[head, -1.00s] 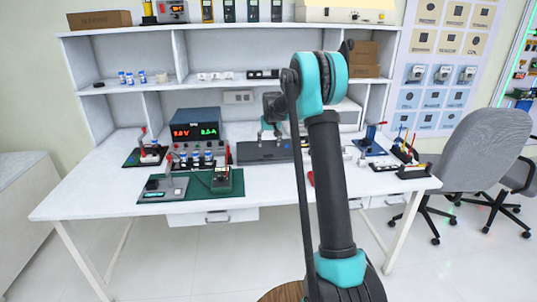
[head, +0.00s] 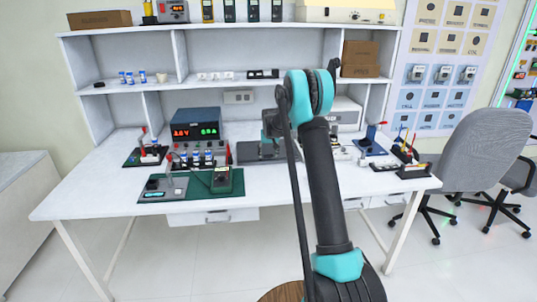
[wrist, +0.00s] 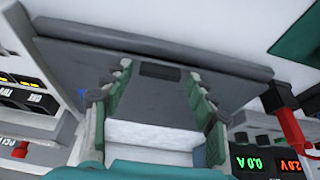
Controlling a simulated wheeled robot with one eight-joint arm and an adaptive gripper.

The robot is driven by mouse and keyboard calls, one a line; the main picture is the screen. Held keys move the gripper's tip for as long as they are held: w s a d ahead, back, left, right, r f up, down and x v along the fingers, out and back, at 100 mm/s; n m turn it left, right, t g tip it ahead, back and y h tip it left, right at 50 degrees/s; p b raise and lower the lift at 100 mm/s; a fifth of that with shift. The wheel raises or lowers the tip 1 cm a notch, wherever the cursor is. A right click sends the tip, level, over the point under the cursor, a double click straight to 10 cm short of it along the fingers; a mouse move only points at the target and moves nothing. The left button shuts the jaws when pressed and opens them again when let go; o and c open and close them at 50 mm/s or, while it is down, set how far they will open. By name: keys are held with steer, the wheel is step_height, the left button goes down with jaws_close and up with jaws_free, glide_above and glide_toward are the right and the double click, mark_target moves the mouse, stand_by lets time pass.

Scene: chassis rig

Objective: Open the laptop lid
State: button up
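The laptop (head: 246,153) is a dark grey slab on the bench, right of the power supply. My arm hides its right part in the head view. In the wrist view it is a broad grey panel (wrist: 75,60) with a thick rounded edge along the top. My gripper (head: 274,133) is at the laptop, partly hidden behind my arm. In the wrist view my gripper (wrist: 158,85) has its two fingers wide apart over the panel, with nothing clearly held between them. I cannot tell the lid's exact angle or whether the fingers touch it.
A blue power supply (head: 196,133) with lit digits stands close on the left. A green mat (head: 205,187) with small devices lies at front left. A blue-based stand (head: 369,147) and other small parts are on the right. Shelves (head: 205,82) rise behind.

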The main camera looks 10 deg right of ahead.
jaws_close()
steer(key=shift+r, duration=0.1)
